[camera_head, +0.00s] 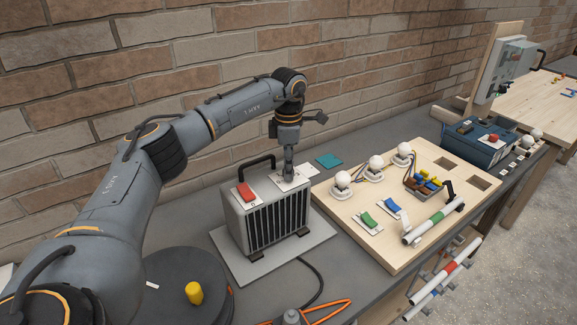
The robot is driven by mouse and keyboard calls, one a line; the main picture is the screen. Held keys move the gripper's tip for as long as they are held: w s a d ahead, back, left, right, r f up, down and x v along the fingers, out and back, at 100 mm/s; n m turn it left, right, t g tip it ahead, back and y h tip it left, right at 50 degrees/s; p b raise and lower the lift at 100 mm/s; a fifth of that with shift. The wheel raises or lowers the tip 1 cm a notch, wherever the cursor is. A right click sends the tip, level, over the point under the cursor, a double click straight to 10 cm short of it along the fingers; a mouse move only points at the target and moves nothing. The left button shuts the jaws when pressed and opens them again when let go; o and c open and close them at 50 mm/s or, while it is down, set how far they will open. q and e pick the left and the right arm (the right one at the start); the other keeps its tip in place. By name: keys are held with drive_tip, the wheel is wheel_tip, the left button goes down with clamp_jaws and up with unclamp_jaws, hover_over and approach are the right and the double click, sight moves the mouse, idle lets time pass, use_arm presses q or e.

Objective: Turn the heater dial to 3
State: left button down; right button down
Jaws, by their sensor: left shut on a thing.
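The heater (240,215) is a grey box with a black front grille and a black handle on top. It stands on a light grey plate on the dark bench. A red switch (245,192) is on the left of its top. My left gripper (289,174) points straight down at the right part of the heater's top, over a white label plate (301,181). It is shut on the dial there; the fingers hide most of the dial, and I cannot read its setting. My right gripper is not in view.
Right of the heater is a wooden board (345,220) with white bulbs, switches and a handle bar. A blue box (480,140) stands further right. A yellow knob (194,293) and orange-handled pliers (325,308) are in front. A brick wall closes the back.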

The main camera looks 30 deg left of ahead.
use_arm(q)
drive_tip(key=shift+m, duration=1.2)
drive_tip(key=c, duration=1)
unclamp_jaws()
drive_tip(key=shift+r, duration=0.25)
wheel_tip(320, 180, up, 12)
drive_tip(key=shift+f, duration=0.25)
